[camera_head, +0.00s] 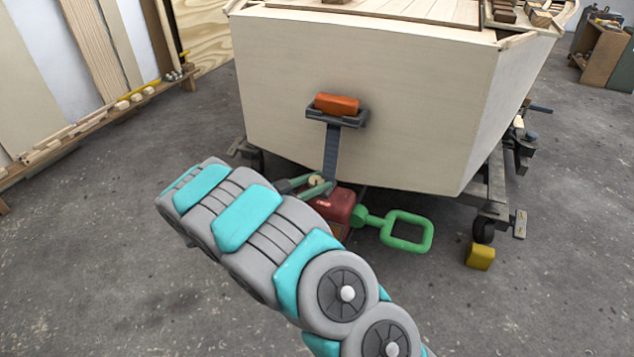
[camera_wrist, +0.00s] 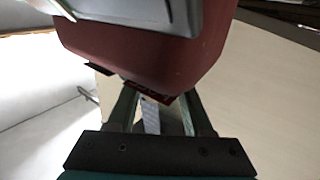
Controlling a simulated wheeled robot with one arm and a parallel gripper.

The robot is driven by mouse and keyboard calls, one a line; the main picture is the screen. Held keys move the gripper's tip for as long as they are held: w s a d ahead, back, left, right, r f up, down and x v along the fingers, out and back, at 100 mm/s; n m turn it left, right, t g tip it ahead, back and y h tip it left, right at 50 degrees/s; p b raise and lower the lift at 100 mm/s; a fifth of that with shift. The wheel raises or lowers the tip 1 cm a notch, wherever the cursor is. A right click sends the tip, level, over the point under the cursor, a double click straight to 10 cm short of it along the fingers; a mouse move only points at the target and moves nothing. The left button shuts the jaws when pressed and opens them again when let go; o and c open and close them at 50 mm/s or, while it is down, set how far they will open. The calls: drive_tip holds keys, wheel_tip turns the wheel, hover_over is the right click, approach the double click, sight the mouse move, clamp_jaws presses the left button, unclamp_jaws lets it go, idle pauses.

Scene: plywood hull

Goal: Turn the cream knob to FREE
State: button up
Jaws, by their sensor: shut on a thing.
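The cream knob (camera_head: 316,180) shows as a small pale patch at the top of a dark red winch housing (camera_head: 338,207), at the foot of the post below the hull's flat end. My gripper (camera_head: 322,184) reaches it from the left, with its green fingers on either side, shut on the knob. In the wrist view my gripper (camera_wrist: 160,102) has both fingers below the red housing (camera_wrist: 140,55). The knob is mostly hidden there, and its pointer and any FREE marking cannot be read.
A green crank handle (camera_head: 406,231) sticks out right of the housing. An orange block (camera_head: 337,104) sits in a dark bracket on the post (camera_head: 331,150). The plywood hull (camera_head: 400,100) stands close behind. A yellow block (camera_head: 480,256) lies on the open grey floor at right.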

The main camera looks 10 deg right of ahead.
clamp_jaws()
drive_tip(key=shift+t, duration=0.3)
drive_tip(key=shift+n+t+y+b, duration=1.1)
drive_tip(key=shift+n+t+y, duration=0.7)
drive_tip(key=shift+n+t, duration=0.6)
drive_tip(key=shift+w, duration=0.1)
drive_tip(key=o, duration=0.6)
unclamp_jaws()
drive_tip(key=shift+a, duration=0.1)
